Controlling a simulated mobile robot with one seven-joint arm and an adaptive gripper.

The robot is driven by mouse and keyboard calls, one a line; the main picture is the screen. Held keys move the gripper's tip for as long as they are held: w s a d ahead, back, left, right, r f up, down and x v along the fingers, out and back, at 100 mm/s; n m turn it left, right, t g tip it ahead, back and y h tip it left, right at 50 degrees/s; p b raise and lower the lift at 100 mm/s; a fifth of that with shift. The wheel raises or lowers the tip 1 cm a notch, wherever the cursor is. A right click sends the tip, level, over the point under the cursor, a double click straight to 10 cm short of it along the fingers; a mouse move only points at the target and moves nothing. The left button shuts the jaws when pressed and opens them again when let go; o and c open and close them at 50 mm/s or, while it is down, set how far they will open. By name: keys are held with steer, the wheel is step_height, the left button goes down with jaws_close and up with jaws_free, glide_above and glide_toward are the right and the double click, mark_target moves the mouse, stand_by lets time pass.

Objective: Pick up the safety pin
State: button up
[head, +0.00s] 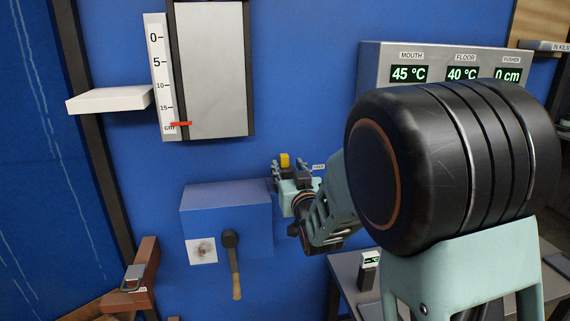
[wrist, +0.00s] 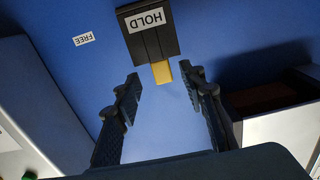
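No part is plainly marked as the safety pin. A yellow tab (wrist: 162,72) sticks out of a black block (wrist: 149,42) labelled HOLD in the wrist view; I cannot tell whether it is the pin. A yellow piece (head: 284,160) also shows at my gripper (head: 290,170) in the head view. A small metal piece with a loop (head: 134,274) lies on a brown beam at the lower left. My gripper (wrist: 162,82) is open, its fingers apart with the yellow tab in the gap between them in the picture. I see no contact.
A FREE label (wrist: 84,39) is on the blue panel. A blue box (head: 228,215) with a crank handle (head: 233,262) stands left of my gripper. A display panel (head: 435,58) is at upper right, a small table (head: 345,272) with a meter (head: 369,268) below.

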mark_target(285, 164)
steer(key=shift+f+p+x, duration=0.2)
steer(key=shift+p+x, duration=0.2)
steer(key=shift+x, duration=0.75)
steer(key=shift+f+p+x, duration=0.2)
steer(key=shift+p+x, duration=0.15)
steer(key=shift+x, duration=0.8)
steer(key=shift+a, duration=0.1)
jaws_close()
